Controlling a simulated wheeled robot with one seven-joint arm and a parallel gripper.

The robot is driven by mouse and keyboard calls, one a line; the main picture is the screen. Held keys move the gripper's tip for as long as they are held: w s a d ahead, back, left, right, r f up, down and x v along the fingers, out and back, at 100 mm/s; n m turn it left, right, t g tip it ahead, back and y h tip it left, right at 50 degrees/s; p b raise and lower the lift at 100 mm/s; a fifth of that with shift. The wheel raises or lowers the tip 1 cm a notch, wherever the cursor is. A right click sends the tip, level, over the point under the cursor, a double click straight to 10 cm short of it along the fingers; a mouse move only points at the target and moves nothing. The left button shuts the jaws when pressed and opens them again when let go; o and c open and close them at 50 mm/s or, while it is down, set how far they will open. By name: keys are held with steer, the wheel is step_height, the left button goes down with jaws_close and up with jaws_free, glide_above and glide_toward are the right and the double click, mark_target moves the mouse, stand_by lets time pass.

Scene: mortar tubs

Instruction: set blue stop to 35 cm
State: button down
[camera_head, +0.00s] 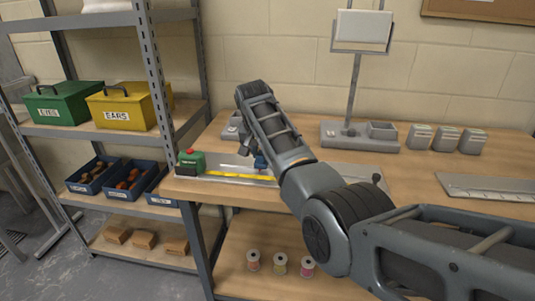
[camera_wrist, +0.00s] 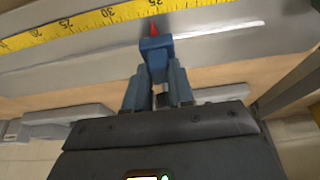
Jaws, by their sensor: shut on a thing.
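The blue stop (camera_wrist: 156,45) sits on a grey rail beside a yellow tape scale (camera_wrist: 85,20) in the wrist view. In the head view the stop (camera_head: 261,162) is partly hidden by my gripper (camera_head: 250,152). The tape (camera_head: 240,176) lies along the rail's front, with a green block with a red top (camera_head: 191,161) at its left end.
A shelf with a green box (camera_head: 62,104), a yellow box (camera_head: 128,106) and blue bins (camera_head: 95,176) stands left of the bench. A stand (camera_head: 352,130), several grey containers (camera_head: 446,138) and a metal plate (camera_head: 490,188) are on the bench. Bare wood shows between them.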

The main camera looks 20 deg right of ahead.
steer(key=shift+w+a, duration=0.25)
steer(key=shift+a, duration=0.05)
steer(key=c, duration=1)
jaws_free()
steer(key=shift+o, duration=0.2)
steer(key=v, duration=0.7)
steer(key=shift+r, duration=0.4)
steer(key=shift+s+a, duration=0.1)
